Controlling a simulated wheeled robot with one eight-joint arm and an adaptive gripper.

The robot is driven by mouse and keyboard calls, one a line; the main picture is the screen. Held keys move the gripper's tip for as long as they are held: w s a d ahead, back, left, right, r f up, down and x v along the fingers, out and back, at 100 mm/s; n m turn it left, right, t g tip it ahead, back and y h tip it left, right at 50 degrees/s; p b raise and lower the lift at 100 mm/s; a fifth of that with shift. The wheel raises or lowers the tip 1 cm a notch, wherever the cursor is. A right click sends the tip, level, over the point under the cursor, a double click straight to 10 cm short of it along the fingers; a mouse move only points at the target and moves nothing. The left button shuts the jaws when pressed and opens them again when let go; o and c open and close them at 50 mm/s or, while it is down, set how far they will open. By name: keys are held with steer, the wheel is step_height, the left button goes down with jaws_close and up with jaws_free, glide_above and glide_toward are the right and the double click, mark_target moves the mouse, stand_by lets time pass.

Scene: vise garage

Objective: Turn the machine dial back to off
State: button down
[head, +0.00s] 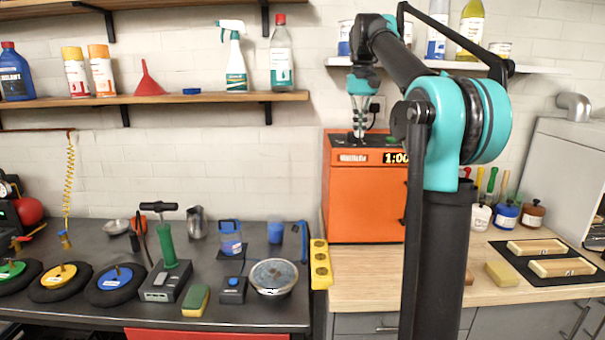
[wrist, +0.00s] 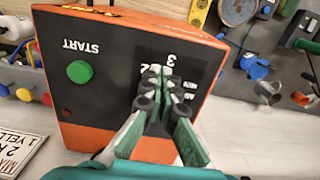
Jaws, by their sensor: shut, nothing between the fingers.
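The orange machine (head: 366,205) stands on the wooden counter, its lit display (head: 396,158) reading about 1:00. In the wrist view I look down on the machine's top (wrist: 215,45), which has a black panel (wrist: 110,50) with a green START button (wrist: 79,71) and white markings, among them 3, 2 and MIN. My gripper (head: 359,136) points down at this top; in the wrist view its fingers (wrist: 158,88) are together over the markings, with nothing seen between them. The dial itself is not clearly visible; the fingertips cover that spot. I cannot tell whether they touch it.
A wooden shelf (head: 160,99) with bottles and a red funnel hangs at left; a white shelf (head: 540,68) is behind my arm. A yellow power strip (head: 320,263) lies left of the machine. The dark workbench (head: 110,240) holds tools. Bare counter (head: 360,280) shows in front.

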steer(key=shift+s, duration=0.1)
steer(key=shift+s+d, duration=0.2)
step_height(320, 180, up, 6)
stand_by(0.6)
steer(key=shift+a, duration=0.1)
steer(key=shift+w+a+f, duration=0.1)
steer(key=shift+a+f, duration=0.35)
steer(key=shift+f, duration=0.55)
steer(key=shift+w+a+f, duration=0.1)
steer(key=shift+a+f, duration=0.4)
steer(key=shift+f, duration=0.5)
steer(key=shift+w+a+f, duration=0.1)
steer(key=shift+a+f, duration=0.35)
steer(key=shift+f, duration=0.55)
